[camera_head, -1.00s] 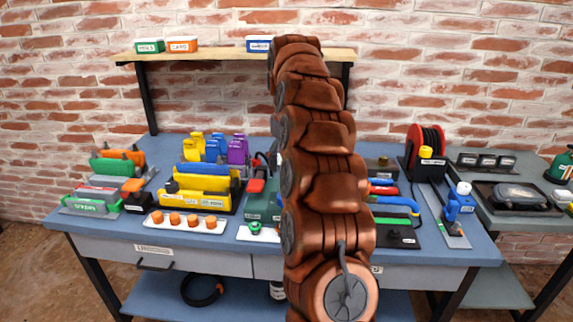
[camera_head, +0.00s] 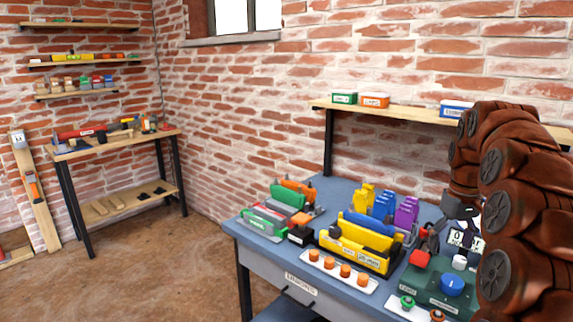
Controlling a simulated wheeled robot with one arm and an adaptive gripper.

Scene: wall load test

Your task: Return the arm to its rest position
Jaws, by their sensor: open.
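My brown, segmented arm fills the right side of the head view. It arches over near the wall shelf and bends down on its left side. At its lower left end is my dark gripper (camera_head: 456,217), small and partly lost against the bench items. It is open, and I see nothing held in it. It hangs above the right part of the blue workbench (camera_head: 262,262), near a green box with a blue knob (camera_head: 452,284). I cannot tell the exact gap between the gripper and the items below.
The bench holds a yellow rack (camera_head: 352,250), a white tray of orange knobs (camera_head: 318,268) and green and orange tools (camera_head: 292,192). A wall shelf (camera_head: 415,112) with small boxes runs behind the arm. A wooden side table (camera_head: 112,146) stands left. Brown floor between is clear.

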